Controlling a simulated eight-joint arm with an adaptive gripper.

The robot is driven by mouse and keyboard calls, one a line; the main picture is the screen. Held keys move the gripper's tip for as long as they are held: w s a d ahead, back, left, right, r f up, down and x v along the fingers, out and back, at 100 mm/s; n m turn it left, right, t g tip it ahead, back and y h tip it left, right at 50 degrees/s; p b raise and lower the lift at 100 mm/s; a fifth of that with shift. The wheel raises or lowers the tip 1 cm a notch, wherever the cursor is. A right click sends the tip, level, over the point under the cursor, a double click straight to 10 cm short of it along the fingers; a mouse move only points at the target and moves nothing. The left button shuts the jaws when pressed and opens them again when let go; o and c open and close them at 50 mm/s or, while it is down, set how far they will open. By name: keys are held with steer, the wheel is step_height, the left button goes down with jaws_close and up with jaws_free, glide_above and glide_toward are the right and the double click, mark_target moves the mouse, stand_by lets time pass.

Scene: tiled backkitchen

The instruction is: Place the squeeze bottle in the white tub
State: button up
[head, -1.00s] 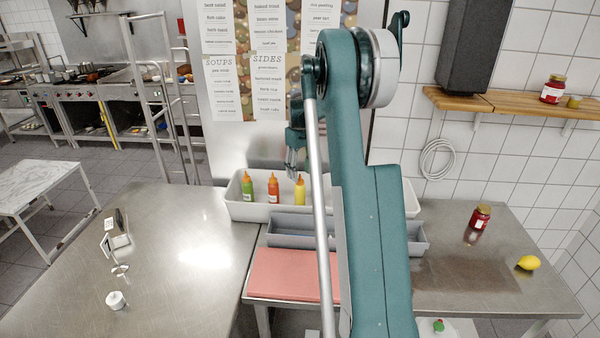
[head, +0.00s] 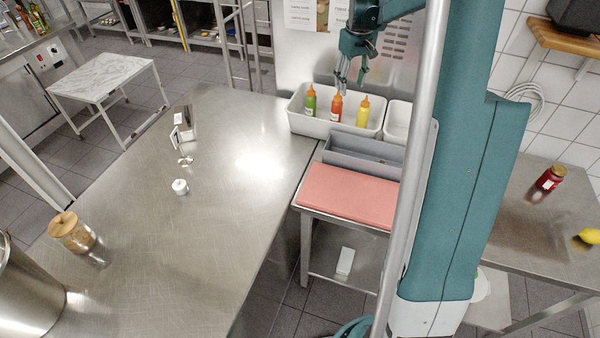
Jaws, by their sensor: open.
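Three squeeze bottles stand upright in a white tub (head: 305,124) at the back of the metal counter: a green bottle (head: 310,103), a red one with an orange cap (head: 336,108) and a yellow one with an orange cap (head: 362,114). A second white tub (head: 396,121) is beside it on the right, partly hidden by my arm. My gripper (head: 342,86) is open, with its fingers pointing down by the tops of the red and yellow bottles. It looks empty. I cannot tell whether a fingertip touches the red bottle's cap.
A grey bin (head: 350,158) and a pink board (head: 348,192) lie in front of the tubs. A red-lidded jar (head: 550,178) and a lemon (head: 590,236) are on the right counter. A cork-lidded jar (head: 72,232) and a small white pot (head: 180,187) stand on the largely clear left counter.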

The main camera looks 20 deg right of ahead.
steer(key=s+a+r+t, duration=0.1)
steer(key=s+a+r, duration=0.2)
steer(key=s+a, duration=0.35)
steer(key=s+a+r+t, duration=0.1)
steer(key=s+a+r, duration=0.3)
steer(key=a, duration=0.5)
steer(key=s+a+r+t, duration=0.1)
steer(key=s+a+r, duration=0.2)
steer(key=s+a, duration=0.3)
steer(key=s+a+f+t, duration=0.1)
steer(key=s+a+f, duration=0.1)
steer(key=s+a, duration=0.6)
steer(key=s+a+f+t, duration=0.2)
steer(key=s+a+f, duration=0.1)
steer(key=s+a, duration=0.5)
steer(key=s, duration=0.3)
steer(key=shift+s+a+f+y, duration=0.15)
steer(key=shift+s+y, duration=0.1)
steer(key=shift+y, duration=0.05)
